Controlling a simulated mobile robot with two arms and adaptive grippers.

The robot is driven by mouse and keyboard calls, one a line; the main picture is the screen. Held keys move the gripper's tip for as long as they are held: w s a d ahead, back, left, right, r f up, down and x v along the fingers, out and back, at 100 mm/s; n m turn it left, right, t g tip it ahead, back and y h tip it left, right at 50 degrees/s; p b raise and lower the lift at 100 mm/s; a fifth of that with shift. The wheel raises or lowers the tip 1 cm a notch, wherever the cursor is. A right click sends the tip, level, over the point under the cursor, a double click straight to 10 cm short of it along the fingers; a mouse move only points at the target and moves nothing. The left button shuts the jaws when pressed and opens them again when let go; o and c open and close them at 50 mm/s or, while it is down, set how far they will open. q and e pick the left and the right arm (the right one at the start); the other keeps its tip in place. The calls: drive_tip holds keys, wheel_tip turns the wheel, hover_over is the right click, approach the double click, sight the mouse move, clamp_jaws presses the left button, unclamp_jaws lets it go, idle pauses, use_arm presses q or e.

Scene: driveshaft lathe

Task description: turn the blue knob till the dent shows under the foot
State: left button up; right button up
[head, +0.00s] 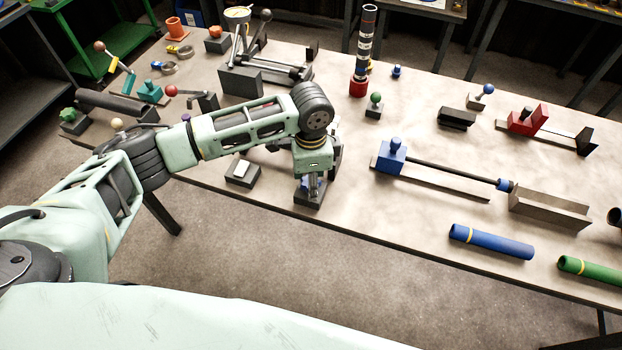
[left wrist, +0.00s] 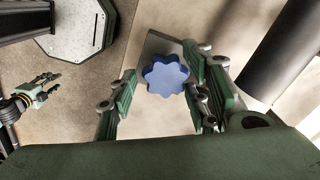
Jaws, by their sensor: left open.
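The blue knob (left wrist: 165,76) has a lobed rim and shows from above in the left wrist view. It sits on a grey block (left wrist: 158,45). In the head view my left gripper (head: 312,186) points down over the dark block (head: 308,198) at the table's front edge, and hides most of the knob. No dent or foot can be made out. My right gripper (left wrist: 48,88) shows small at the left of the left wrist view, away from the knob.
A small dark block with a white top (head: 242,172) stands left of my left gripper. A blue clamp block (head: 392,157) with a long rod lies to the right, and a blue tube (head: 491,242) lies near the front edge. Several other fixtures stand farther back.

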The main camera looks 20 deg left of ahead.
use_arm(q)
drive_tip(key=shift+c, duration=0.6)
drive_tip(key=c, duration=0.9)
drive_tip(key=shift+s+r+m+p, duration=0.15)
drive_tip(key=shift+m+p, duration=0.45)
drive_tip(key=shift+p, duration=0.4)
drive_tip(key=shift+m, duration=0.5)
drive_tip(key=shift+f, duration=0.25)
drive_tip(key=o, duration=1)
drive_tip(key=shift+r, duration=0.1)
